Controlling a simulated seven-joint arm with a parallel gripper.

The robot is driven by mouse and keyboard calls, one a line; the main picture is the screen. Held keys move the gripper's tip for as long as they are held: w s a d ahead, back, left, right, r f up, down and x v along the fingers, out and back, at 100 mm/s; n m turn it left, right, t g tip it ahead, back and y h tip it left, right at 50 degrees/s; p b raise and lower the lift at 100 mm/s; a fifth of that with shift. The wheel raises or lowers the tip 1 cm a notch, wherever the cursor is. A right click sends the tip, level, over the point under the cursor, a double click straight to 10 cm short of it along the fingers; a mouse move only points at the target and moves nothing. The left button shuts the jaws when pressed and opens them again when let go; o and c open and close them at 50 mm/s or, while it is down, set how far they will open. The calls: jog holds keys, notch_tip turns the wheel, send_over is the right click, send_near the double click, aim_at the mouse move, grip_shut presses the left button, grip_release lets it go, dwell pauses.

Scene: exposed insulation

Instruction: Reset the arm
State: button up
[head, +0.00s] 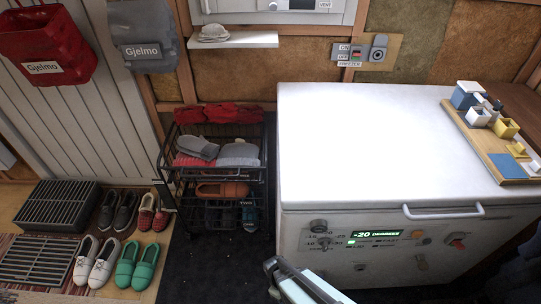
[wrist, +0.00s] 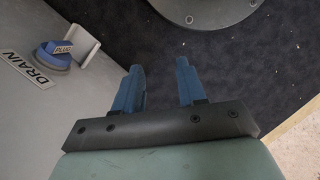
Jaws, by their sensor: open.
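My gripper (wrist: 160,78) shows in the wrist view with its two blue fingers apart and nothing between them. It hangs over the dark floor (wrist: 114,18), beside a pale panel with a blue drain plug (wrist: 62,50) at the left. In the head view, a pale part of my arm shows at the bottom edge, in front of the white freezer (head: 350,135). The gripper's fingers cannot be made out in the head view.
The freezer's front has a lid handle (head: 443,211) and a control panel (head: 375,237). A wooden board (head: 475,130) with small blocks lies on its lid. A black wire rack (head: 215,180) with gloves and shoes stands left. Several shoes (head: 125,265) line the floor.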

jog(key=s+d+r+m+g+y, duration=0.2)
jog(key=s+d+r+m, duration=0.3)
jog(key=s+d+m, duration=0.3)
jog(key=d+m+g, duration=0.1)
jog(key=d+m, duration=0.1)
jog(key=d, duration=0.1)
jog(key=shift+s+m+g+y, duration=0.15)
jog(key=shift+m+g+y, duration=0.25)
